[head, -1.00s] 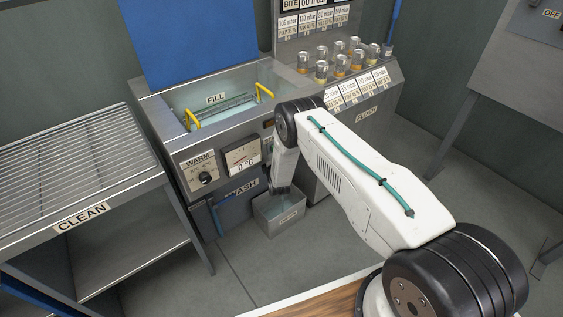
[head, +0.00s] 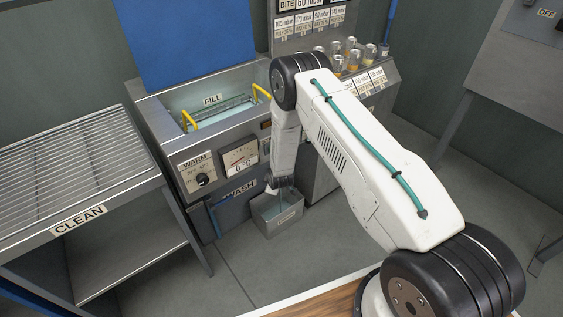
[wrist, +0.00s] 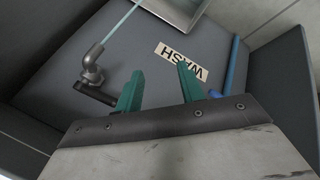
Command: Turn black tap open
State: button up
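In the wrist view, a grey metal tap spout (wrist: 92,72) with a black handle (wrist: 96,96) sits on the dark panel. A thin pale-green stream runs from the spout toward the metal bin (wrist: 186,8). My gripper (wrist: 158,82) is open, its two green fingers apart and nothing visible between them. The left finger is right by the end of the black handle; I cannot tell if they touch. In the head view, my gripper (head: 280,184) is just above the metal bin (head: 268,222), and the tap is hidden or too small to make out.
The WASH panel (head: 228,205) is behind my gripper, with a blue pipe (wrist: 233,64) to the right in the wrist view. Above are the WARM dial (head: 202,180) and the FILL basin (head: 158,112). A CLEAN rack (head: 35,222) stands left. Glass jars (head: 350,47) stand right.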

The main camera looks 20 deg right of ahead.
jog(key=s+r+m+g, duration=0.3)
jog(key=s+r, duration=0.2)
jog(key=r, duration=0.7)
jog(key=s+r+m+g, duration=0.2)
jog(key=s+r, duration=0.4)
jog(key=r, duration=0.6)
jog(key=shift+s+d+m+g+y, duration=0.2)
jog(key=shift+s+m+g+y, duration=0.15)
jog(key=shift+g, duration=0.25)
jog(key=shift+f, duration=0.1)
